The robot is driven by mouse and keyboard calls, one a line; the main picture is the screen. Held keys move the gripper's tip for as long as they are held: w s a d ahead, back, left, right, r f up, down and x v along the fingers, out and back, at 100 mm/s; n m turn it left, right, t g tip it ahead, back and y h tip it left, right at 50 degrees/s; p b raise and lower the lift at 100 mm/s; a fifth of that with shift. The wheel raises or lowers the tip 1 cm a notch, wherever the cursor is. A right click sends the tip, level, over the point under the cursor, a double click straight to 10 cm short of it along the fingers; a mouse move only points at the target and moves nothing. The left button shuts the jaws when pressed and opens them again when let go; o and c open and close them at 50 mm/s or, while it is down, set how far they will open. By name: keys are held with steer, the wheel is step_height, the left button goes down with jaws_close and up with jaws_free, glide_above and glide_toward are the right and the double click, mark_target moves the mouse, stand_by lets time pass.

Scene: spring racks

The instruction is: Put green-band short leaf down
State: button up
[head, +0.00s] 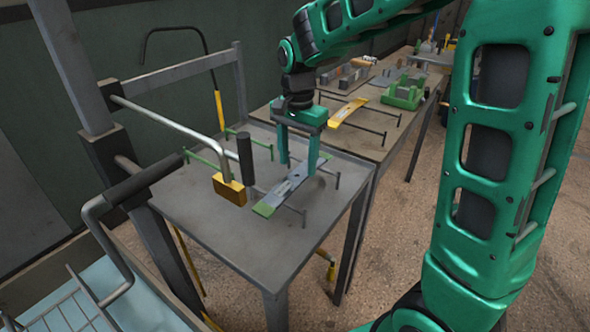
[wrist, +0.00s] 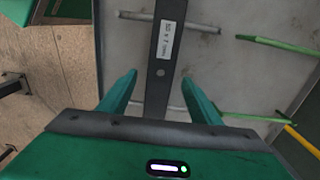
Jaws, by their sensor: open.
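The green-band short leaf (head: 292,185) is a flat grey bar with a green end facing the near side of the table. It appears to lie across two thin grey rods on the near table (head: 205,220); exact contact is hard to see. In the wrist view the dark leaf (wrist: 167,50) carries a white label, and its green end is not visible. My gripper (head: 298,165) is open over the leaf, fingers pointing down. In the wrist view the leaf runs between my fingers (wrist: 159,78), with a gap on each side.
Green rods (wrist: 278,45) stand empty beside the leaf. A yellow leaf (head: 347,112) lies on the farther table, with a green device (head: 404,93) beyond.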

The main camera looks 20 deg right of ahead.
mark_target(298, 176)
step_height(298, 176, up, 9)
stand_by(0.3)
steer(key=s+d+f+n, duration=0.1)
steer(key=s+d+f, duration=0.2)
steer(key=s, duration=0.6)
steer(key=s+d+f+n, duration=0.2)
steer(key=s+d+f, duration=0.1)
steer(key=s+d, duration=0.5)
steer(key=s+d+f+n, duration=0.1)
steer(key=s+d+f, duration=0.2)
steer(key=s+d, duration=0.3)
steer(key=s, duration=0.5)
steer(key=shift+s+n, duration=0.15)
steer(key=shift+n, duration=0.25)
steer(key=shift+s, duration=0.1)
